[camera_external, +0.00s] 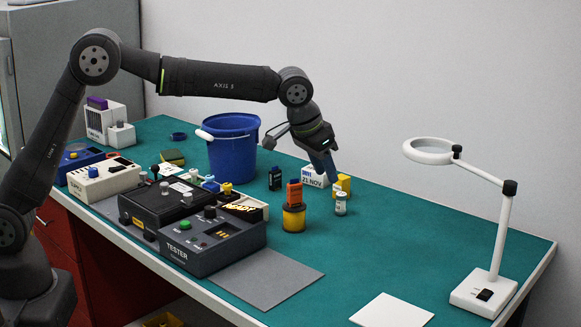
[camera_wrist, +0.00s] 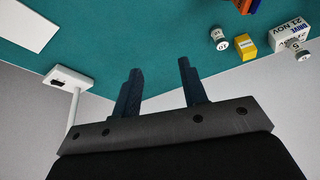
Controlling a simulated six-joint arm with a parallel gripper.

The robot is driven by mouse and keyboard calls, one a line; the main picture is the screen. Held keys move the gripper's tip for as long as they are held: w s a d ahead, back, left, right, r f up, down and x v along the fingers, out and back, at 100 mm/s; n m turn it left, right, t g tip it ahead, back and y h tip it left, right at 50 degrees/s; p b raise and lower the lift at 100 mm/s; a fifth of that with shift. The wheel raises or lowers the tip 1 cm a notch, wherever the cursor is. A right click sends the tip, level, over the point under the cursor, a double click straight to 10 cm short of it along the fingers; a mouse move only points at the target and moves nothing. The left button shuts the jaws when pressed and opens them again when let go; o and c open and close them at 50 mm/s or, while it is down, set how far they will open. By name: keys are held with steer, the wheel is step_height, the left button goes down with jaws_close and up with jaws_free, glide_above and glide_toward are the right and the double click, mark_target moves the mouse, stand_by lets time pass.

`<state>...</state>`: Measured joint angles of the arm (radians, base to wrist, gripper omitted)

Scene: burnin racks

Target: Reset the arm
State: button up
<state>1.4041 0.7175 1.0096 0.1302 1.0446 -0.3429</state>
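My gripper (camera_external: 325,165) hangs over the teal bench, behind the small white bottle and close to the yellow block in the external view. In the wrist view my gripper (camera_wrist: 160,80) shows two dark fingers set well apart, with nothing between them. The fingers point down toward the bench's far edge and the wall. My arm reaches across from the left, bent at the elbow, above the blue bucket.
The tester (camera_external: 210,240) is front left. A magnifier lamp (camera_external: 484,292) stands right.

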steer(key=d+f+n, duration=0.1)
steer(key=d+f, duration=0.4)
steer(key=d, duration=0.5)
steer(key=shift+t, duration=0.3)
steer(key=shift+w+d+f, duration=0.2)
steer(key=shift+w+f, duration=0.3)
steer(key=shift+w, duration=0.15)
steer(key=shift+w+d+f, duration=0.2)
steer(key=shift+w+f, duration=0.25)
steer(key=shift+w, duration=0.2)
steer(key=shift+w+d+f, duration=0.2)
steer(key=shift+w+f, duration=0.3)
steer(key=shift+w, duration=0.15)
steer(key=shift+o, duration=0.2)
